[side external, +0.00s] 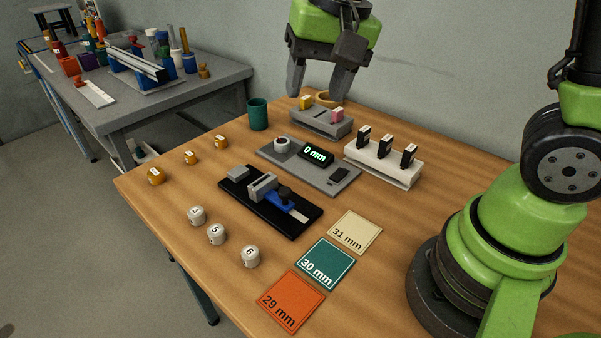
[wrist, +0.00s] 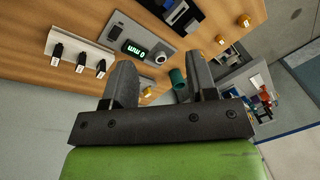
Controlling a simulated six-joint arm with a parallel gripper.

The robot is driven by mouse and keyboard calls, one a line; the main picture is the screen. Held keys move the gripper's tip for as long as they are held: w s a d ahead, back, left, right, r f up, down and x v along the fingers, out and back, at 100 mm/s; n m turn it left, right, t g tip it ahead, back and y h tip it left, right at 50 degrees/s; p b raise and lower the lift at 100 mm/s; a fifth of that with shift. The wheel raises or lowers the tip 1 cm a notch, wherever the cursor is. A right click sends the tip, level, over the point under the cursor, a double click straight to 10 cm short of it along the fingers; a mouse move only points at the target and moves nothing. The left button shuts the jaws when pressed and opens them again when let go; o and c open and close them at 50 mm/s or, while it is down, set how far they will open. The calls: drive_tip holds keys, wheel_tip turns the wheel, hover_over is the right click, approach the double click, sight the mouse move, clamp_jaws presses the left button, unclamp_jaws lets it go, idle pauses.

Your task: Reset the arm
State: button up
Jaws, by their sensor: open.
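My gripper (side external: 318,82) is high over the back of the wooden table (side external: 150,190), above a grey block that holds yellow and pink pieces (side external: 318,122). Its two fingers are apart with nothing between them. In the wrist view my gripper (wrist: 160,80) also shows spread fingers, with the table surface beyond. My arm rises from its base at the right of the side view.
A green cup (side external: 257,114) stands behind a gauge reading 0 mm (side external: 316,155). A white rack (side external: 382,166) holds black pieces. A black vise-like fixture (side external: 270,200), numbered cylinders (side external: 216,234) and mm cards (side external: 325,263) lie in front. A grey side table (side external: 140,110) is behind.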

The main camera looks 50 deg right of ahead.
drive_tip(key=s+r+n+t+y, duration=0.1)
drive_tip(key=s+r+n+t, duration=0.2)
drive_tip(key=s, duration=1)
wheel_tip(320, 180, up, 3)
drive_tip(key=shift+d+r+t, duration=0.1)
drive_tip(key=shift+d+t, duration=0.35)
drive_tip(key=shift+t, duration=0.35)
